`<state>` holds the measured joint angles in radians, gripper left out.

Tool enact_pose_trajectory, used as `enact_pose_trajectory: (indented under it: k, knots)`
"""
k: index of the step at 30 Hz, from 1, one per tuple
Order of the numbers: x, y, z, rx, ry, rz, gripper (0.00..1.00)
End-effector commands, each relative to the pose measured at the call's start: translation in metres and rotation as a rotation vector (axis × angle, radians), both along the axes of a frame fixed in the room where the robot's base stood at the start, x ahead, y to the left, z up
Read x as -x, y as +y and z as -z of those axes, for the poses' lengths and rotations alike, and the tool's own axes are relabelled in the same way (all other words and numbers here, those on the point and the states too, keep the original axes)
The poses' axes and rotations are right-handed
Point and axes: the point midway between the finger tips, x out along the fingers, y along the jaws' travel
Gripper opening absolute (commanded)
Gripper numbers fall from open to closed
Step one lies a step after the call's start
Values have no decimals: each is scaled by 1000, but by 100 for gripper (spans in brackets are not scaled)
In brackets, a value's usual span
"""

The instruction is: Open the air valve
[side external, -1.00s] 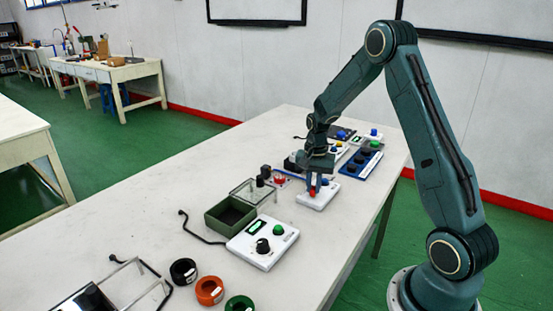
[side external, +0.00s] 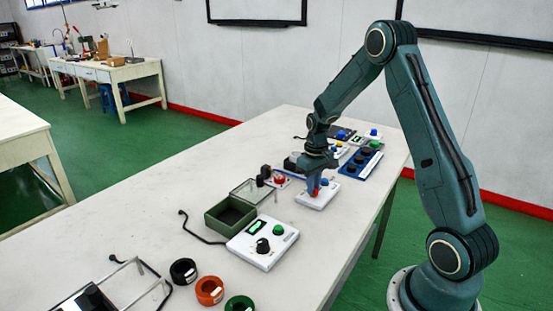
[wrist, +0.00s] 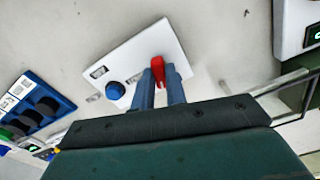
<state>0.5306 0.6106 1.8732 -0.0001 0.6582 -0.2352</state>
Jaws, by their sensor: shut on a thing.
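The air valve appears as a red lever (wrist: 158,66) on a small white panel (wrist: 172,48). The panel also carries a blue round knob (wrist: 115,90) beside the lever and a small dark label or window. In the side view, the white panel (side external: 309,203) lies on the table under my gripper (side external: 314,186). My gripper's two blue-grey fingers (wrist: 160,86) stand on either side of the red lever and are shut on it. The fingers and palm hide the lever's lower part and the near side of the panel.
A blue block with black round pieces (side external: 358,163) stands behind and to the right.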

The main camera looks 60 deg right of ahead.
Motion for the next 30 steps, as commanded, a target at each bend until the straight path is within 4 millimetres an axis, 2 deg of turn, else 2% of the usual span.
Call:
enact_pose_trajectory:
  k: [6,12,29,30]
  knots:
    - [0,0,-1,1,-2,-168,0]
    - [0,0,-1,1,-2,-265,0]
    - [-1,0,-1,2,-3,-313,0]
    - [-1,0,-1,2,-3,-313,16]
